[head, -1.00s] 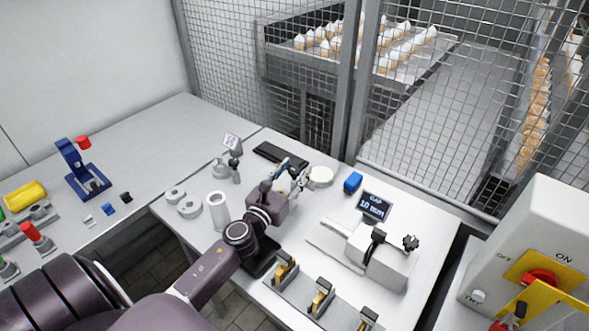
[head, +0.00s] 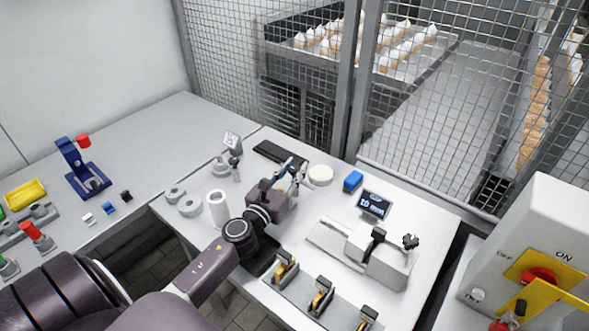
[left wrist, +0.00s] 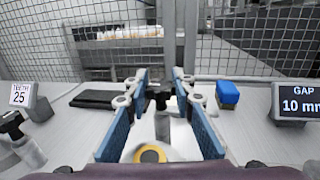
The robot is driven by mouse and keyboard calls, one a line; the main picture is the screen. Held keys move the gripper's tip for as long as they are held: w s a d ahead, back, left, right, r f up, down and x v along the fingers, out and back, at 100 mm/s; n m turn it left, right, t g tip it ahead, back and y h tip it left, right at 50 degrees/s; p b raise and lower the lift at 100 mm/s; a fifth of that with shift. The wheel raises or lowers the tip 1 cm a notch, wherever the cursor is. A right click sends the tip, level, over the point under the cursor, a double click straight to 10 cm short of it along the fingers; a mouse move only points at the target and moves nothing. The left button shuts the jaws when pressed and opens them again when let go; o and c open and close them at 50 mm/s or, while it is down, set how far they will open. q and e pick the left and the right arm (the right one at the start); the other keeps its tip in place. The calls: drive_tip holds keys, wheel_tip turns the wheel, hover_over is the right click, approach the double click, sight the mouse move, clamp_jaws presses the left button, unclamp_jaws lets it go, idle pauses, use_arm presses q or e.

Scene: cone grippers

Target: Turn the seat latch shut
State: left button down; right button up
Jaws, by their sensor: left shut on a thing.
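My left gripper (head: 297,176) reaches over the right-hand table. In the left wrist view its blue-padded fingers (left wrist: 160,88) are shut on a black latch handle (left wrist: 159,99). The handle stands on a grey post (left wrist: 162,126) above a pale round part with a yellow ring (left wrist: 150,154). In the head view the gripper hides most of the latch. I cannot tell from here how far the latch is turned. My right gripper is not in view.
A black-knobbed grey fixture (head: 236,170) stands left of the gripper, beside a white cylinder (head: 217,208). A blue block (head: 352,181), a display (head: 374,204) and a grey clamp block (head: 382,262) stand to the right. Wire fencing (head: 255,60) rises behind.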

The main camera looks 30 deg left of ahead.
use_arm(q)
drive_tip(key=m+h+b, duration=0.1)
drive_tip(key=h+b, duration=0.1)
drive_tip(key=shift+a+f+m+h, duration=0.1)
drive_tip(key=shift+f+m+h, duration=0.1)
drive_tip(key=shift+m+h, duration=0.2)
drive_tip(key=shift+r+m+h+b, duration=0.15)
drive_tip(key=shift+m+h+b, duration=0.4)
drive_tip(key=shift+h, duration=0.25)
drive_tip(key=shift+r, duration=0.1)
drive_tip(key=c, duration=1.6)
unclamp_jaws()
drive_tip(key=shift+s, duration=0.1)
